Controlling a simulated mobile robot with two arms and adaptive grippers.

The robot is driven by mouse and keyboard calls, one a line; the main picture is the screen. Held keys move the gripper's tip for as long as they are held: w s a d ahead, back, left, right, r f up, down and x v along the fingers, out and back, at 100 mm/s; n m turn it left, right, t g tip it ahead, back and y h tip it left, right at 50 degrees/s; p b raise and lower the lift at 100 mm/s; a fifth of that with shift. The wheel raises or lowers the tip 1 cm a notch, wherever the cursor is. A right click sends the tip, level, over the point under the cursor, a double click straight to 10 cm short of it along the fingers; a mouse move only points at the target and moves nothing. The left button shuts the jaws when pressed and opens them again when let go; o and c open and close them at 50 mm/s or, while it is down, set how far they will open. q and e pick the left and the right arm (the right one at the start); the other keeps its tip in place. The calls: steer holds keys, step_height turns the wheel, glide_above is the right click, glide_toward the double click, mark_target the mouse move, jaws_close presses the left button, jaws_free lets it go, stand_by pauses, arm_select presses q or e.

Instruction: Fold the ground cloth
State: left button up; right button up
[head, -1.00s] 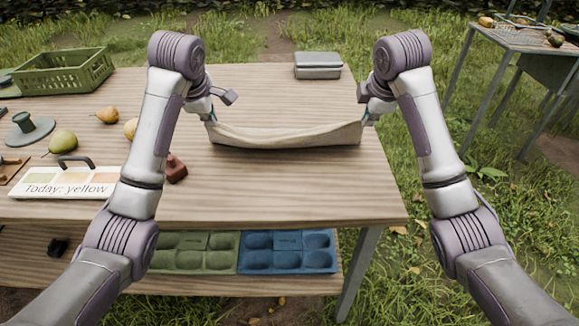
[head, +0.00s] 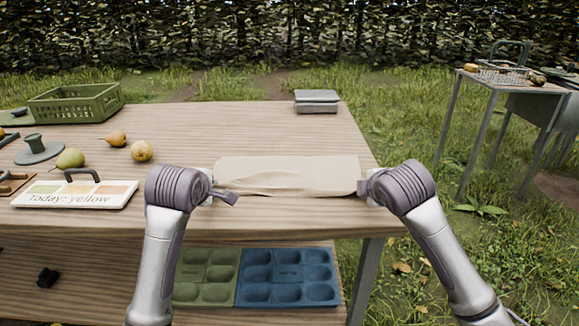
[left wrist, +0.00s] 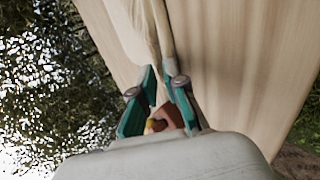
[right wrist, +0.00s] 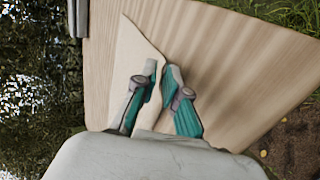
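The beige ground cloth (head: 288,173) lies spread across the table's right half in the head view, its near edge creased and bunched between my grippers. My left gripper (head: 214,190) is at its near left corner. In the left wrist view a fold of cloth (left wrist: 160,35) runs between the teal fingertips, which are closed on it. My right gripper (head: 361,188) is at the near right corner. In the right wrist view its fingers (right wrist: 161,75) are shut on the cloth's edge (right wrist: 136,55). The fingertips are mostly hidden in the head view.
The wooden table (head: 190,130) also holds a green crate (head: 76,103), several pears (head: 141,151), a sign board (head: 75,195) and a grey box (head: 317,101) behind the cloth. Green (head: 207,275) and blue (head: 287,276) trays sit on the lower shelf.

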arm_select(q)
steer(key=o, duration=0.5)
arm_select(e)
steer(key=o, duration=0.5)
arm_select(q)
steer(key=shift+s+r, duration=0.1)
steer(key=shift+r, duration=0.3)
arm_select(e)
steer(key=shift+s+r, duration=0.1)
steer(key=shift+r, duration=0.3)
arm_select(q)
steer(key=s+r, duration=0.6)
steer(key=r, duration=0.2)
arm_select(e)
steer(key=s+r, duration=0.4)
steer(key=r, duration=0.1)
steer(key=s+r, duration=0.2)
steer(key=r, duration=0.1)
steer(key=shift+r, duration=0.1)
